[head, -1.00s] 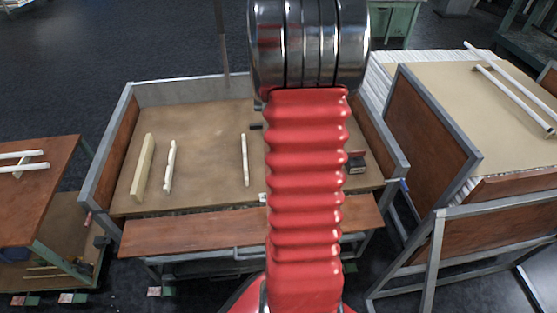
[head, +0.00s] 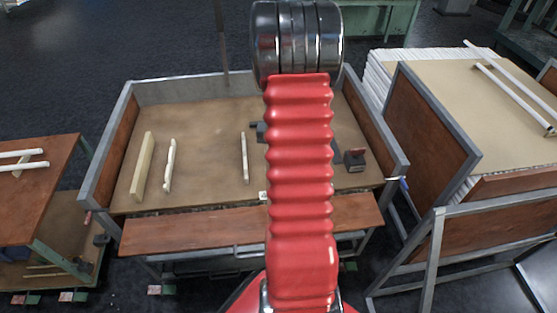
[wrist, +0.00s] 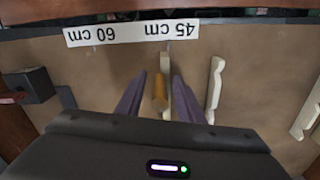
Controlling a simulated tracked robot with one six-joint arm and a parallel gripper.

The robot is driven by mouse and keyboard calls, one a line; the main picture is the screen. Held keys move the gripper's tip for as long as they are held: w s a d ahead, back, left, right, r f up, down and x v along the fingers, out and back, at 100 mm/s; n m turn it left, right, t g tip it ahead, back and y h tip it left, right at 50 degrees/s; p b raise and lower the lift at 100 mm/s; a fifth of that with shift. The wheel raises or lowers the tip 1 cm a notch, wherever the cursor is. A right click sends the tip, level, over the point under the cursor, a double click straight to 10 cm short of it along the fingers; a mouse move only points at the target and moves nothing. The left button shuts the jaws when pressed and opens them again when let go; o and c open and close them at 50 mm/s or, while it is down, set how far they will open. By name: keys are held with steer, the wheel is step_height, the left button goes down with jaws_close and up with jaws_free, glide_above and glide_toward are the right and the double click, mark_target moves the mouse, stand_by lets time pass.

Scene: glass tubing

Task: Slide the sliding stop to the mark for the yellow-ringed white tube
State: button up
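In the wrist view my gripper (wrist: 159,76) has its two purple-grey fingers apart, with clear gaps inside them. Between them in the picture shows a yellow-orange piece (wrist: 160,92) beside a white tube (wrist: 166,64); neither finger visibly touches it, and I cannot tell if it is the tube's ring. A dark block with an orange-red part (wrist: 36,85), perhaps the sliding stop, is left of the fingers; the head view shows it at right on the bench (head: 355,160). A label strip (wrist: 130,32) reads 60 cm and 45 cm upside down.
Another white tube (head: 169,165) and a pale wooden bar (head: 142,166) lie left on the walled bench (head: 210,110). A small dark piece (head: 259,131) shows beside my arm. Side tables stand left (head: 40,172) and right (head: 450,100).

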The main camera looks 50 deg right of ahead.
steer(key=shift+c, duration=0.7)
jaws_close()
